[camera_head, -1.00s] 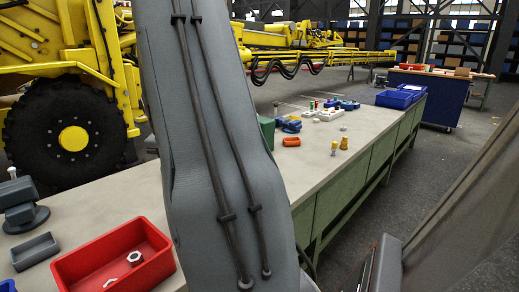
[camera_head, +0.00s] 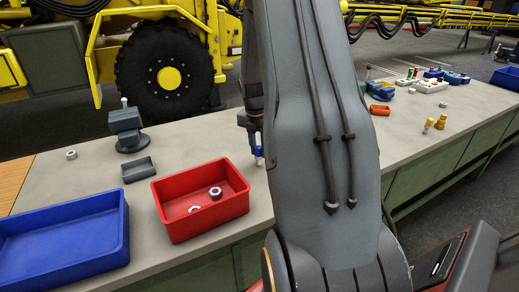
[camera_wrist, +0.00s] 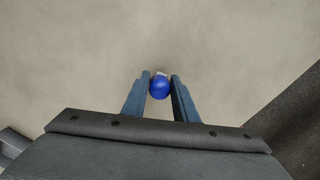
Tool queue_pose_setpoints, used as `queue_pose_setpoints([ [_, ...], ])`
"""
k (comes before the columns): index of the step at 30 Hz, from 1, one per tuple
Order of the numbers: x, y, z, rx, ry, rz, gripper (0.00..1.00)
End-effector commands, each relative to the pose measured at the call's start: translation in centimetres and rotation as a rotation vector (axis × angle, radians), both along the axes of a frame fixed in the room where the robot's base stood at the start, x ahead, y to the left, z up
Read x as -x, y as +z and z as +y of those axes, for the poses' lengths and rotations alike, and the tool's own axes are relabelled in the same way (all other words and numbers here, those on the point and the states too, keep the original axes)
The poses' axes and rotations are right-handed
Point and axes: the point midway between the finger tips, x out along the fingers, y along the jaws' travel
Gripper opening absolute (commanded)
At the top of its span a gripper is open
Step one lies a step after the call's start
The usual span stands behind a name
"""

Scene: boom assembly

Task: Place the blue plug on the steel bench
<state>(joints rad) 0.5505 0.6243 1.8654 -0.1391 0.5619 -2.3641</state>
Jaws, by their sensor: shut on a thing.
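The blue plug (camera_wrist: 160,88) is between the two fingers of my gripper (camera_wrist: 160,82) in the wrist view, its round blue end toward the camera and a small pale part beyond it. In the head view the plug (camera_head: 258,152) shows small below my gripper (camera_head: 257,147), just left of my arm, which hides part of the area. The steel bench (camera_head: 60,180) has a grey top and green sides; its bare top (camera_wrist: 160,35) lies under the plug in the wrist view. I cannot tell whether the plug touches it.
A red bin (camera_head: 205,218) with nuts stands left of my gripper. A large blue bin (camera_head: 122,235), a small grey tray (camera_head: 138,170) and a grey vise (camera_head: 127,130) are farther left.

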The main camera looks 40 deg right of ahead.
Motion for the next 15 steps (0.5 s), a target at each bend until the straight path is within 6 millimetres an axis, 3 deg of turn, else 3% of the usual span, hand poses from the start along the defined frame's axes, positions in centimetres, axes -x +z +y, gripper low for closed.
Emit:
queue_pose_setpoints([
  [12,-0.03,-0.87,0.01,0.001,0.0,0.0,0.0],
  [13,-0.03,-0.83,0.0,0.001,0.0,0.0,0.31],
  [15,-0.03,-0.82,0.0,0.001,0.0,0.0,0.43],
])
